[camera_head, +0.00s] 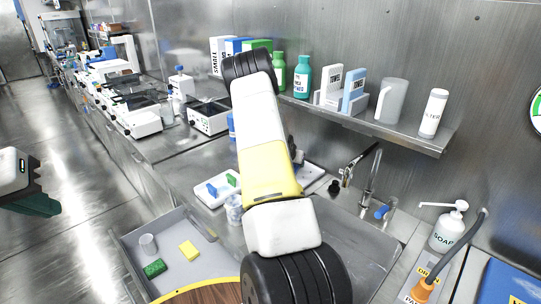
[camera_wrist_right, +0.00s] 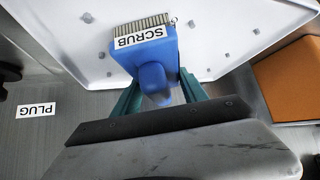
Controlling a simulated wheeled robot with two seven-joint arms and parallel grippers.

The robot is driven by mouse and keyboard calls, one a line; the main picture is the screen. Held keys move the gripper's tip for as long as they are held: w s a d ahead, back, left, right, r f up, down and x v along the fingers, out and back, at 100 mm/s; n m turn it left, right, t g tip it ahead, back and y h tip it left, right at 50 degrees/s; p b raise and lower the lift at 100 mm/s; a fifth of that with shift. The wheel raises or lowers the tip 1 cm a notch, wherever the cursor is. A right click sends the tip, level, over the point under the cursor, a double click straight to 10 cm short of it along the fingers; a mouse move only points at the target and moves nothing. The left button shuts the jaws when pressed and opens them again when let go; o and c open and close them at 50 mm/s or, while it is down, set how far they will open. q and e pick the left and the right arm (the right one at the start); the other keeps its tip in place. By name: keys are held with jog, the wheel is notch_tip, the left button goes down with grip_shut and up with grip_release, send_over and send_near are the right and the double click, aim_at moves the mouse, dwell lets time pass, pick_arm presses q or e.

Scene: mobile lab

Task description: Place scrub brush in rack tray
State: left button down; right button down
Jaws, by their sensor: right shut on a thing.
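The blue scrub brush (camera_wrist_right: 152,75), with a SCRUB label and pale bristles, is between the green fingers of my right gripper (camera_wrist_right: 158,90) in the right wrist view. The gripper is shut on it. The brush overlaps a white tray with small grey pegs (camera_wrist_right: 225,28); I cannot tell whether they touch. In the head view my right arm hides the brush and gripper. My left gripper (camera_head: 32,204), with dark green fingers, hangs at the left over the floor, away from the counter; its opening is unclear.
A sink (camera_head: 352,240) lies right of my right arm, with a tap (camera_head: 368,178) behind it. A shelf (camera_head: 400,132) with bottles and boxes runs above. A grey bin (camera_head: 205,235) holds a green sponge (camera_head: 154,268) and a yellow one (camera_head: 189,250). An orange-brown block (camera_wrist_right: 288,80) stands beside the pegged tray.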

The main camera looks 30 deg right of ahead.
jog(key=c, duration=0.6)
grip_release()
jog(key=shift+s+a+r, duration=0.1)
jog(key=shift+a+r, duration=0.05)
jog(key=shift+r, duration=0.05)
jog(key=s+a+r+n+y, duration=0.1)
jog(key=s+a+r+y, duration=0.25)
jog(key=a+r, duration=0.55)
jog(key=s+a+r+n+t+y, duration=0.15)
jog(key=s+a+r, duration=0.25)
jog(key=a+r, duration=0.5)
jog(key=s+a+r+n+y, duration=0.2)
jog(key=s+a+r+y, duration=0.3)
jog(key=a, duration=0.7)
jog(key=s+a+r+n, duration=0.2)
jog(key=s+a+r, duration=0.1)
jog(key=s, duration=0.3)
jog(key=s+a+r+n, duration=0.2)
jog(key=s+a+r, duration=0.1)
jog(key=s, duration=0.4)
jog(key=s+a+r+n+g, duration=0.1)
jog(key=s+a+r+n, duration=0.1)
jog(key=s, duration=0.5)
jog(key=shift+a+r+h, duration=0.2)
jog(key=shift+a+r, duration=0.15)
jog(key=shift+a, duration=0.3)
jog(key=shift+a+r+h, duration=0.2)
jog(key=shift+a+r, duration=0.1)
jog(key=shift+a, duration=0.35)
